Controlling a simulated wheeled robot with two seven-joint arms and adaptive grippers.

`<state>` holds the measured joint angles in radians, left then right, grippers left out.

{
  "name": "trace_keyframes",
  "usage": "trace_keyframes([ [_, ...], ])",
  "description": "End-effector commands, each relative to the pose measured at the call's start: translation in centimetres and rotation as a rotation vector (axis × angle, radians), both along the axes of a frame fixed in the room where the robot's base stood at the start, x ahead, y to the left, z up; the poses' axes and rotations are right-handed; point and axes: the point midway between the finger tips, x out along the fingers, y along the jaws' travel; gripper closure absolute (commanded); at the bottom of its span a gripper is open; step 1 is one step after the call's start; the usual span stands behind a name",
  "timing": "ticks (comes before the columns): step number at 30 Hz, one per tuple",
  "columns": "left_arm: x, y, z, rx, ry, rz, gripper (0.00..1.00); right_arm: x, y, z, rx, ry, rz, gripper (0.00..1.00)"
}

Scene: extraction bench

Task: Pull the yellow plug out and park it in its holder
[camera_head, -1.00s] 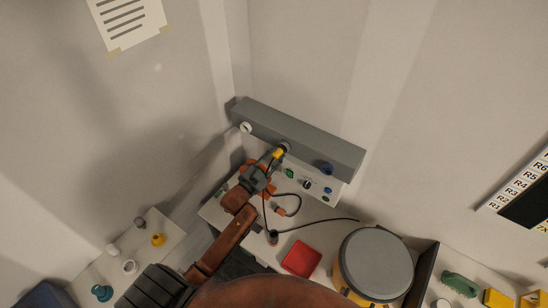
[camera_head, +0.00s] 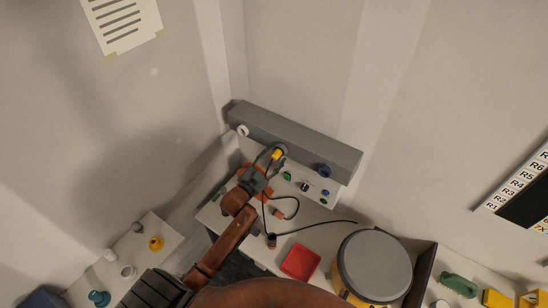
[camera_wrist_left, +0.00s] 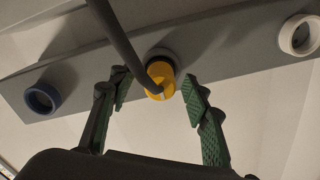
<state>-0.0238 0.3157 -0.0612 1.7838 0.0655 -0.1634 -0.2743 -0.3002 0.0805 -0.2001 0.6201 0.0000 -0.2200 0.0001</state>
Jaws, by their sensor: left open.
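The yellow plug (camera_head: 277,154) sits at the grey wall box (camera_head: 310,145), with a dark cable bending away from it. In the left wrist view the plug (camera_wrist_left: 160,78) is at the middle socket of the box, and the cable crosses in front of it. My left gripper (camera_head: 269,165) is in front of the plug. In the wrist view its green-padded fingers (camera_wrist_left: 155,88) are open, one on each side of the plug, with gaps visible. I cannot tell which thing is the plug's holder. My right gripper is not in view.
A white ring (camera_head: 243,130) and a blue ring (camera_head: 324,170) flank the plug on the box. Below are a red tray (camera_head: 300,261) and a grey-lidded drum (camera_head: 375,264). The cable runs over the bench. Small coloured pieces stand on a left-hand table (camera_head: 175,240).

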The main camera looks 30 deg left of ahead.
Motion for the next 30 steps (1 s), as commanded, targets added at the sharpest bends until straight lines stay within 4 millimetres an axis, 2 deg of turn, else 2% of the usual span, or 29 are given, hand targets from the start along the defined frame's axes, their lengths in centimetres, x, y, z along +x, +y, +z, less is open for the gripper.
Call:
trace_keyframes([
  [4, -0.5, 0.1, -0.1, 0.0, 0.002, 0.001, 0.56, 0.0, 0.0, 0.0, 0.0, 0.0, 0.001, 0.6],
  [7, -1.7, 0.2, -0.2, 0.0, 0.002, 0.0, 0.56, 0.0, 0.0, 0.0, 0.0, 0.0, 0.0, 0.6],
  [15, -7.3, 0.6, -0.2, 0.001, 0.003, 0.001, 0.56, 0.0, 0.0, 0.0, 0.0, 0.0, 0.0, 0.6],
  [21, -10.6, 0.9, -0.1, 0.0, 0.002, 0.001, 0.56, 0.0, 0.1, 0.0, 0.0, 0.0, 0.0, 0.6],
  [25, -11.7, 0.9, 0.0, 0.0, 0.0, 0.0, 0.56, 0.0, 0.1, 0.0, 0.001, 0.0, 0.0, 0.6],
  [30, -12.0, 0.9, 0.0, 0.0, -0.001, 0.0, 0.56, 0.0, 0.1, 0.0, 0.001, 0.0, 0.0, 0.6],
])
